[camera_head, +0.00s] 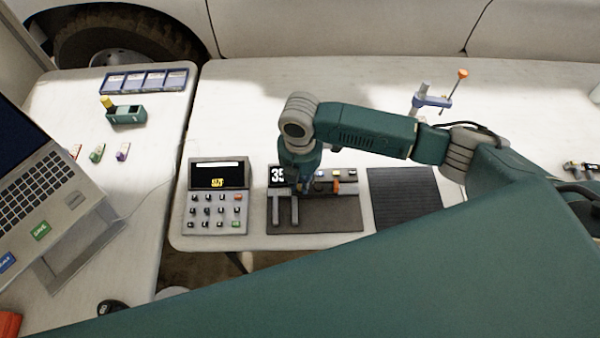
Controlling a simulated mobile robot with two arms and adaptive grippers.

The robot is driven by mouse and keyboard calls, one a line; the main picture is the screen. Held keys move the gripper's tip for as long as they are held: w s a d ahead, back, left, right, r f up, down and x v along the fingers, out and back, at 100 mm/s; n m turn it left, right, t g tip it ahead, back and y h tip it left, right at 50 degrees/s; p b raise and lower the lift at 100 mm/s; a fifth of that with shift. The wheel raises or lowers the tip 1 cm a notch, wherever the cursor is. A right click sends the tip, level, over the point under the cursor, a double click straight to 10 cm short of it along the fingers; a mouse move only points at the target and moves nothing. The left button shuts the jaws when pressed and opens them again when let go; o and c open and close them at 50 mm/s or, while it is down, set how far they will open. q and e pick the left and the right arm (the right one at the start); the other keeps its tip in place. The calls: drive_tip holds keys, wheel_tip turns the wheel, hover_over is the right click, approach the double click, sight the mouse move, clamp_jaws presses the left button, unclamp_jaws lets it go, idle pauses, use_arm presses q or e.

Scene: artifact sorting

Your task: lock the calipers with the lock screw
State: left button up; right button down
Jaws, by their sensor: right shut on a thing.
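The calipers (277,210) lie on a dark base mat (335,218) in the middle of the near table edge. They have two grey jaws on the left and a display reading "35", partly covered at its right by my gripper. My right gripper (306,188) points down over the calipers, just right of the display, and is shut on a part of them. Its fingertips and the exact part held are hard to make out. An orange upright piece (337,184) stands on the calipers right of my gripper; I cannot tell whether it is the lock screw. My left gripper is out of view.
A keypad device (217,222) stands left of the calipers, and a dark ribbed mat (405,198) lies right. A blue clamp stand (432,100) is behind my right arm. The left table holds a laptop (40,190), a green box (127,116) and blue trays (145,82). The table's back middle is clear.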

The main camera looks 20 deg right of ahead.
sight(300, 187)
drive_tip(key=shift+r+m+p, duration=0.25)
drive_tip(key=shift+m+p, duration=0.85)
drive_tip(key=shift+p, duration=0.15)
drive_tip(key=shift+f+m+p, duration=0.15)
drive_tip(key=shift+m+p, duration=0.7)
drive_tip(key=shift+m, duration=0.05)
drive_tip(key=c, duration=1.7)
unclamp_jaws()
wheel_tip(300, 187, up, 12)
